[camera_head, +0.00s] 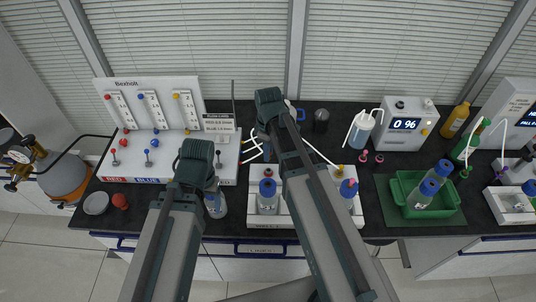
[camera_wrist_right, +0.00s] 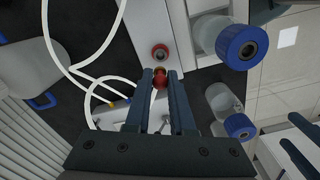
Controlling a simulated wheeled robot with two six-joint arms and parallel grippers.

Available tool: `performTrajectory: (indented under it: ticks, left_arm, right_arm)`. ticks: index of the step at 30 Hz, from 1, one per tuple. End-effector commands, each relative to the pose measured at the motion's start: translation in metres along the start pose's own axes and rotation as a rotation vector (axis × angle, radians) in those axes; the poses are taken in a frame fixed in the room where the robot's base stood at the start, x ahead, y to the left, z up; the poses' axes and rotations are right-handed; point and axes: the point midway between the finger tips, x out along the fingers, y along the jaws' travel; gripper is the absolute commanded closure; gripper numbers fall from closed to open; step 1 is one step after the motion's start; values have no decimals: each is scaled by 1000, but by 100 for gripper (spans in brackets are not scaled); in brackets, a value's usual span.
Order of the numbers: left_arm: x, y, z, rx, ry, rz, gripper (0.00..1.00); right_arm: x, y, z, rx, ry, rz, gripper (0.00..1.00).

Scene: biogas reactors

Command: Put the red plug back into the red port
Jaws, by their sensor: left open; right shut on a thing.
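The red plug (camera_wrist_right: 159,81) is between the fingertips of my right gripper (camera_wrist_right: 163,77), which is shut on it. A red ring-shaped port (camera_wrist_right: 160,53) sits on the white rack (camera_wrist_right: 152,20), just beyond the plug in the right wrist view. A gap shows between plug and port there; I cannot tell their height difference. In the head view a red fitting (camera_head: 268,172) shows on the rack behind a blue-capped bottle. My right arm hides the plug there. My left gripper (camera_head: 197,160) is open at the left; its fingertips are mostly hidden.
A blue-capped bottle (camera_wrist_right: 222,40) stands close beside the port. Another bottle (camera_head: 215,204) stands near my left gripper. A white tube (camera_wrist_right: 92,78) loops beside the plug. A white valve board (camera_head: 150,105) is at the left, a green tray (camera_head: 458,218) at the right.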

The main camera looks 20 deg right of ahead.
Motion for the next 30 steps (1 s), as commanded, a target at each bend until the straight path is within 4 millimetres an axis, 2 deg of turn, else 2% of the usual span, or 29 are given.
performTrajectory:
  ticks: [10,24,30]
  left_arm:
    - [7,1,0,0,0,0,28]
    - [46,4,-3,-1,0,0,28]
    - [51,5,-3,-2,0,0,28]
  right_arm:
    - [7,0,0,0,0,0,100]
    - [47,0,0,0,0,0,100]
    - [51,0,0,0,0,0,100]
